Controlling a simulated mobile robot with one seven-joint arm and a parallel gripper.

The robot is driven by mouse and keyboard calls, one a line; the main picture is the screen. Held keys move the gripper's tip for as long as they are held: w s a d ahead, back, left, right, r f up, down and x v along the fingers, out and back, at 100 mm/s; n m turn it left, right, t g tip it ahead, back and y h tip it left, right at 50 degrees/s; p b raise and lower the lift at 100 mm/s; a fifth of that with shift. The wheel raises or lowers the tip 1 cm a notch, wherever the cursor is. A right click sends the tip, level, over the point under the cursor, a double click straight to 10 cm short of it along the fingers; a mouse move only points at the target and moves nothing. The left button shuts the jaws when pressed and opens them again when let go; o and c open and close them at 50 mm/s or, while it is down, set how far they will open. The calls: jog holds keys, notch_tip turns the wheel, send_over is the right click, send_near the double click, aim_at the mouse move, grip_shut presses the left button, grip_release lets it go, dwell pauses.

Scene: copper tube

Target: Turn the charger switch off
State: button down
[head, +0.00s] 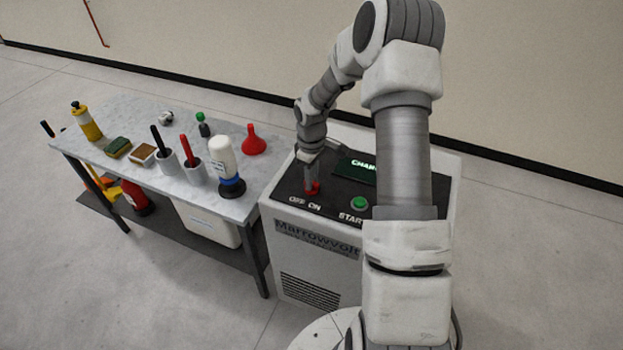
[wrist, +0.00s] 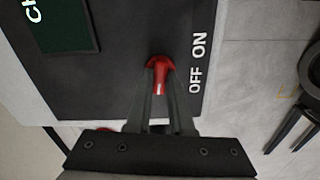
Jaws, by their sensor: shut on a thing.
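The charger (head: 317,262) is a white cabinet with a black top panel. On the panel a red switch (head: 314,188) stands behind the white OFF and ON labels. My gripper (head: 311,184) reaches down onto it from above. In the wrist view the red switch (wrist: 158,64) sits between my two grey fingertips (wrist: 159,84), which are shut on it. Its red tip points toward my gripper and lies nearer the OFF label (wrist: 195,78) than the ON label (wrist: 199,46). The fingers hide part of the switch, so I cannot tell its exact setting.
A green START button (head: 359,203) is right of the switch. A grey table (head: 107,164) on the left holds bottles, cups, a sponge and a red funnel (head: 253,142).

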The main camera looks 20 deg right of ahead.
jog(key=shift+n, duration=0.9)
jog(key=c, duration=0.8)
grip_release()
notch_tip(320, 180, up, 18)
jog(key=shift+f, duration=0.25)
